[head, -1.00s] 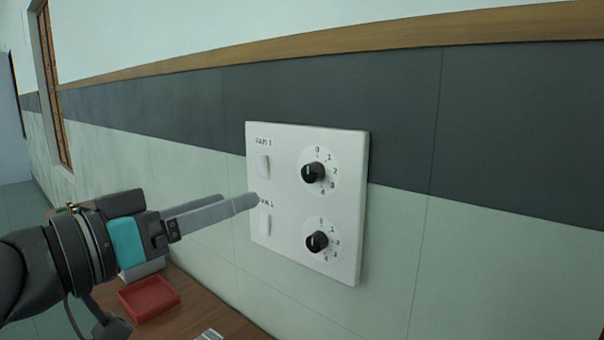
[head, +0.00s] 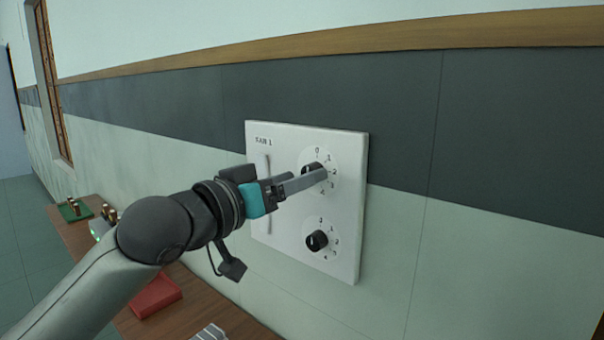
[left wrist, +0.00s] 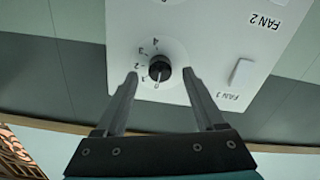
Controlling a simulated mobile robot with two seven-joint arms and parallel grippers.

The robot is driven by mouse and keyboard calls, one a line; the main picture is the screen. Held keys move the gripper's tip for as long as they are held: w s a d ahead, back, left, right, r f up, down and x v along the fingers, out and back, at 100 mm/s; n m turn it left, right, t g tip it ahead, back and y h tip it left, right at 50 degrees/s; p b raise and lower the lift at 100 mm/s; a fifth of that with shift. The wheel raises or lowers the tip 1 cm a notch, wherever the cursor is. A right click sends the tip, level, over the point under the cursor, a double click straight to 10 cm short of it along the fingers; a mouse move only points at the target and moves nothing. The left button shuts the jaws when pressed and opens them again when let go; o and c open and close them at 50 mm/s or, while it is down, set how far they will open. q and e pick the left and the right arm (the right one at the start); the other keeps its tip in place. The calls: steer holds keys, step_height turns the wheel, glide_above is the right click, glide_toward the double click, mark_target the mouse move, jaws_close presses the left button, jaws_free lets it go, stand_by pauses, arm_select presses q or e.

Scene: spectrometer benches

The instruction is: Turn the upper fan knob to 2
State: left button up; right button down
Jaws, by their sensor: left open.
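The white panel (head: 285,265) on the wall has two black knobs with number dials. The upper fan knob (head: 308,168) is partly hidden by my left gripper (head: 322,175) in the head view. In the left wrist view, upside down, this knob (left wrist: 160,69) shows whole, with its white mark towards 0. My left gripper (left wrist: 160,75) is open, one finger on each side of the knob, with gaps between. I cannot tell how deep the fingertips reach. The lower knob (head: 317,240) is clear of the gripper. My right gripper is not in view.
A white rocker switch (left wrist: 241,73) sits beside the upper knob. The wall right of the panel is clear.

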arm_select(q)
steer(key=shift+x, duration=0.85)
jaws_close()
